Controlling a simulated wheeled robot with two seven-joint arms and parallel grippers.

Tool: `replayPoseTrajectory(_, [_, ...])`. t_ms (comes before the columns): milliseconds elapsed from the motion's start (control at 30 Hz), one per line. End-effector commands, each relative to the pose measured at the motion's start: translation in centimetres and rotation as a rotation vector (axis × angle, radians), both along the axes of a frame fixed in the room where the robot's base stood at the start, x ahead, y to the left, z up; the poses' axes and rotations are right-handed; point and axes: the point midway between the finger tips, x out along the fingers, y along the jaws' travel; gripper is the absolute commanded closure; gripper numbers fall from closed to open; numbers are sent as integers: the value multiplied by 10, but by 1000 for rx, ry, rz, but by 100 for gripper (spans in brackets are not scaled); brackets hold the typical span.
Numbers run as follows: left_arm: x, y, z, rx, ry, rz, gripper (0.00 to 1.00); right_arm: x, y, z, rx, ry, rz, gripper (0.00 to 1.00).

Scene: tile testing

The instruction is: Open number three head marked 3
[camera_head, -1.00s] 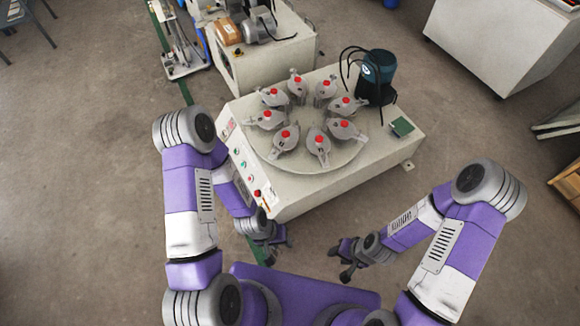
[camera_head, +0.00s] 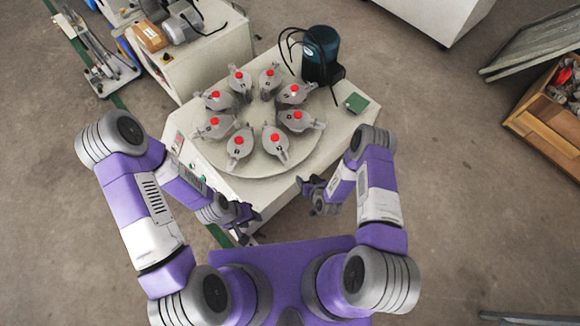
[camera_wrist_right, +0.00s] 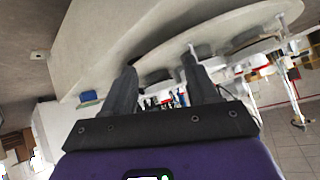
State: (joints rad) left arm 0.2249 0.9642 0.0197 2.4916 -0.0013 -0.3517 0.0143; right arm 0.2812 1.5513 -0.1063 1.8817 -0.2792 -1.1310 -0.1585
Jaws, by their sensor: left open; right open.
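Several grey heads with red knobs, such as one at the front (camera_head: 276,150) and one at the right (camera_head: 303,124), stand in a ring on the round turntable (camera_head: 262,168) of the machine. Their number marks are too small to read, so I cannot tell which is marked 3. My left gripper (camera_head: 253,222) is open and empty at the machine's front left corner. My right gripper (camera_head: 305,187) is open by the machine's front edge, apart from the heads. In the right wrist view its two fingers (camera_wrist_right: 161,88) are spread, with the turntable rim (camera_wrist_right: 172,38) beyond.
A dark green motor with black cables (camera_head: 320,58) stands at the machine's back right, near a small green block (camera_head: 357,103). A control panel (camera_head: 178,146) is on the left side. Another white machine (camera_head: 195,60) stands behind left. A wooden crate (camera_head: 548,120) is at the right.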

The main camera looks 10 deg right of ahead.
Motion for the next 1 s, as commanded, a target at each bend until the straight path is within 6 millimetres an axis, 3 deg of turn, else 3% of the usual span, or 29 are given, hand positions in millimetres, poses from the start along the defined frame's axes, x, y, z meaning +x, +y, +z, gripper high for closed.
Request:
replayPoseTrajectory(33, [0,0,2,0,-1,0,57,4,3,-12,-21,-100,18,42])
replayPoseTrajectory(133, [0,0,4,0,-1,0,57,11,11,-20,-51,-308,52,42])
replayPoseTrajectory(400, [0,0,7,0,-1,0,57,-8,35,-15,-64,-681,101,42])
replayPoseTrajectory(600, [1,0,7,0,-1,0,57,-6,42,-10,-61,-753,106,42])
replayPoseTrajectory(1000, [1,0,-1,0,-1,0,57,50,58,-12,-60,-749,105,42])
